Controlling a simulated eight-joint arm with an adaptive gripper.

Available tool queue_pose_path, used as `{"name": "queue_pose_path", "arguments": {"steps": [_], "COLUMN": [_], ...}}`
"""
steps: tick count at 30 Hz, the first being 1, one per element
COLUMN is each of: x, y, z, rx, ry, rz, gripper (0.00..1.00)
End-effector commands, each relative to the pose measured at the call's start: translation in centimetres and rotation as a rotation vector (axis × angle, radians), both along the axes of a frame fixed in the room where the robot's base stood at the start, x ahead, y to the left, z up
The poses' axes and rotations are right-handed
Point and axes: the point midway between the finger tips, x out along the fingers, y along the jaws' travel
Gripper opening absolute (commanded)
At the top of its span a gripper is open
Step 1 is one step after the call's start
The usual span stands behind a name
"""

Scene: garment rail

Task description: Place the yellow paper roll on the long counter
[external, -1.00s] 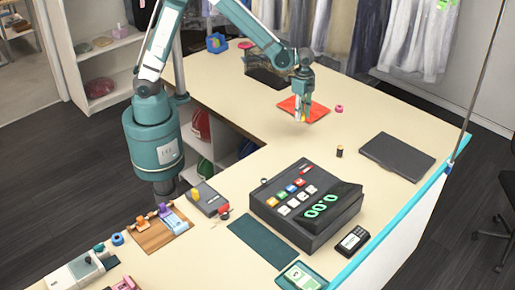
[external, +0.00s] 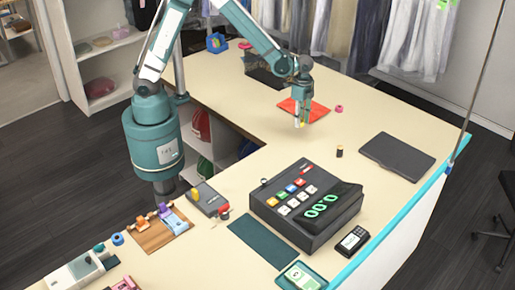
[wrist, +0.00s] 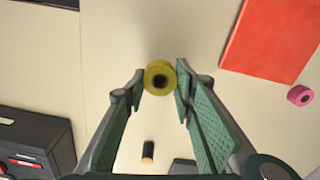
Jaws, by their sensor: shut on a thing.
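The yellow paper roll (wrist: 160,78) sits between the fingertips of my gripper (wrist: 160,86) in the wrist view, its hollow end facing the camera. My gripper is shut on it. In the external view my gripper (external: 300,122) points down over the long counter (external: 240,105), beside the red folder, with a small yellow patch of the roll (external: 300,125) at its tips. The roll is very close to the counter top; I cannot tell whether it touches.
A red folder (external: 316,111) and a pink roll (external: 339,108) lie close by. A small dark spool (external: 339,152), a cash register (external: 303,205) and a dark laptop-like slab (external: 397,156) stand nearer the front. The counter left of my gripper is bare.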

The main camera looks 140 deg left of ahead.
Motion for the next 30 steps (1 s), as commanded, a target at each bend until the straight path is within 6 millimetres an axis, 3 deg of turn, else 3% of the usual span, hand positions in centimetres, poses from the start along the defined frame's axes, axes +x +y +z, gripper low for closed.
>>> {"name": "queue_pose_path", "arguments": {"steps": [6, 22, 30], "x": [0.0, 0.0, 0.0], "y": [0.0, 0.0, 0.0], "z": [-2.1, -2.8, -5.2], "rx": [0.000, 0.000, 0.000], "ry": [0.000, 0.000, 0.000], "rz": [0.000, 0.000, 0.000], "gripper": [0.17, 0.17, 0.17]}}
